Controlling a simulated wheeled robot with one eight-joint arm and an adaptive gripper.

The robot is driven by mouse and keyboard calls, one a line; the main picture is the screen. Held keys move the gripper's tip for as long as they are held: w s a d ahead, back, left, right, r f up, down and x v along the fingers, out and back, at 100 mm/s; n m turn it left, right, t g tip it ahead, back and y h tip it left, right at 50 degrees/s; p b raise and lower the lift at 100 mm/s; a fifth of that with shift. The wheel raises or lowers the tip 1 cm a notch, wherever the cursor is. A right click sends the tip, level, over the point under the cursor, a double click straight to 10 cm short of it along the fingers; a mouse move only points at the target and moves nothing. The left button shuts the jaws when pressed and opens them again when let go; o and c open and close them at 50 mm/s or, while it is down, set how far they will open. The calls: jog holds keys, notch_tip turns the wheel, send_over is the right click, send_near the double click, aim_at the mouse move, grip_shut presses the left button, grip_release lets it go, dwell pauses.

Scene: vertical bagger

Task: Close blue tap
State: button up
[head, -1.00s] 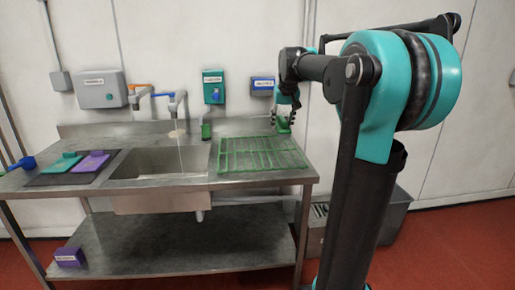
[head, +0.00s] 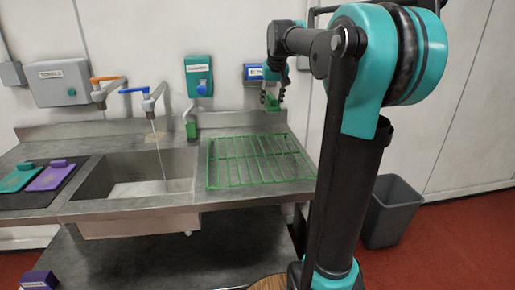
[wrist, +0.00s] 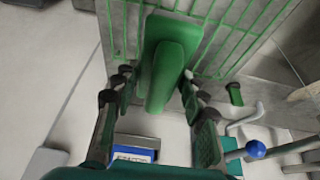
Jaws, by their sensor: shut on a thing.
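The blue tap's handle (head: 133,90) shows in the head view beside its grey spout (head: 152,104) on the wall above the sink. A thin stream of water (head: 159,150) falls from the spout into the sink (head: 88,187). My gripper (head: 271,103) is well to the right of the tap, above the back of the drying rack. In the wrist view my gripper (wrist: 160,100) is shut on a green hand tool with a raised ridge (wrist: 172,48). The tool's far side is hidden.
An orange-handled tap (head: 103,80) is left of the blue one. The green rack (head: 246,183) covers the right counter. A grey bin (head: 393,214) stands on the floor, right.

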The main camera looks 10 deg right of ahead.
notch_tip(320, 180, down, 20)
jog(key=shift+r, duration=0.25)
jog(key=shift+f, duration=0.1)
jog(key=o, duration=1)
jog(key=v, duration=1.2)
